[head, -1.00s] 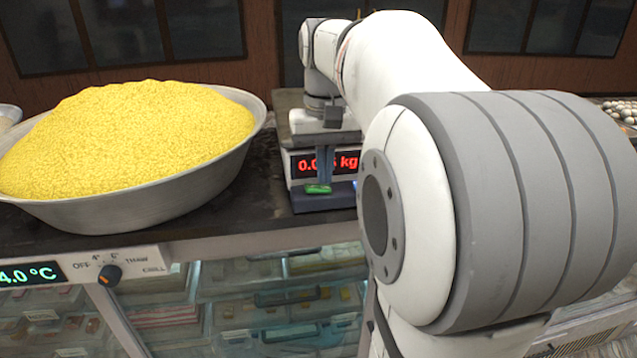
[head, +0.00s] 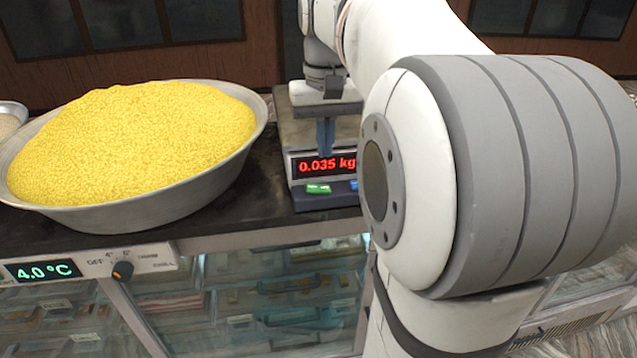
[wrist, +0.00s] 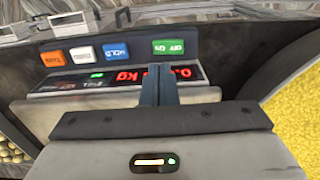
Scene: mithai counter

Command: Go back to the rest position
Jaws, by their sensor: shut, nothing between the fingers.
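My gripper (head: 325,138) is shut and empty. In the head view its fingers point down in front of the weighing scale (head: 287,128), covering a little of the scale's face. The scale's red display (head: 312,166) reads 0.035 kg, and a green button (head: 317,188) shows below it. In the wrist view the shut fingers (wrist: 158,80) hide the middle of the display (wrist: 122,77). A gap between the fingertips and the scale cannot be judged. My arm hides the scale's right side.
A wide metal bowl (head: 110,216) heaped with yellow grains (head: 130,140) stands on the dark counter (head: 225,222), left of the scale. Below is a glass display case (head: 270,290) with a 4.0 °C panel (head: 45,271). Another bowl (head: 14,108) shows at the far left edge.

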